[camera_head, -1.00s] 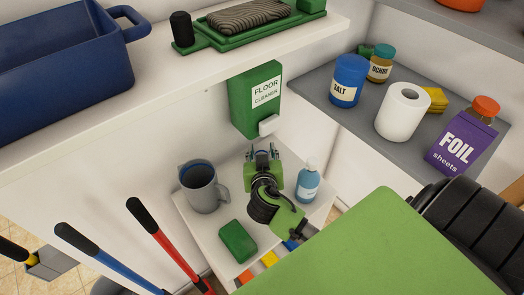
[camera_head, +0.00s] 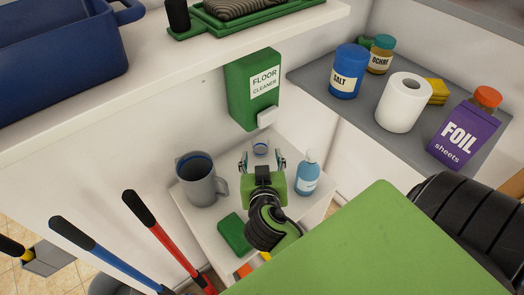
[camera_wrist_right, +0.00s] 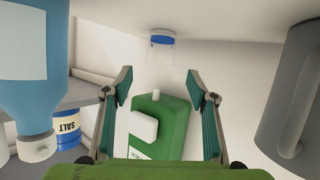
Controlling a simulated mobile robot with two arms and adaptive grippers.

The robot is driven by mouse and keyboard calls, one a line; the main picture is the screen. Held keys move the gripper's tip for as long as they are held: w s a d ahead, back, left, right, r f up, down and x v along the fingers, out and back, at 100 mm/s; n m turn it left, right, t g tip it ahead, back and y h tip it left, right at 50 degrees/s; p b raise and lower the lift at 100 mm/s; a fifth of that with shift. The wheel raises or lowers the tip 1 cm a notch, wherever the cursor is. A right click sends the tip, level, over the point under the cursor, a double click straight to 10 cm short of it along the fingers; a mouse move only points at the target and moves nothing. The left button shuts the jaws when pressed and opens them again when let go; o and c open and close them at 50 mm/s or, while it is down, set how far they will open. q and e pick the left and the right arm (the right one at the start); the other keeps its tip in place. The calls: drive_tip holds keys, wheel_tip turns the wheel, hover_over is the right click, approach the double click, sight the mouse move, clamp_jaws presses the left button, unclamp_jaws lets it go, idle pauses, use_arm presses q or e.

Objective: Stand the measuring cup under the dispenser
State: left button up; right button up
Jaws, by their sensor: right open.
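My left gripper is not in view.
A grey mug (camera_head: 200,180) stands left of my right gripper and a blue bottle (camera_head: 307,174) close on its right. A green block (camera_head: 234,235) lies nearer on the white shelf (camera_head: 205,217). The upper shelf (camera_head: 170,75) overhangs at the left.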

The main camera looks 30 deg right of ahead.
drive_tip(key=shift+v, duration=1.45)
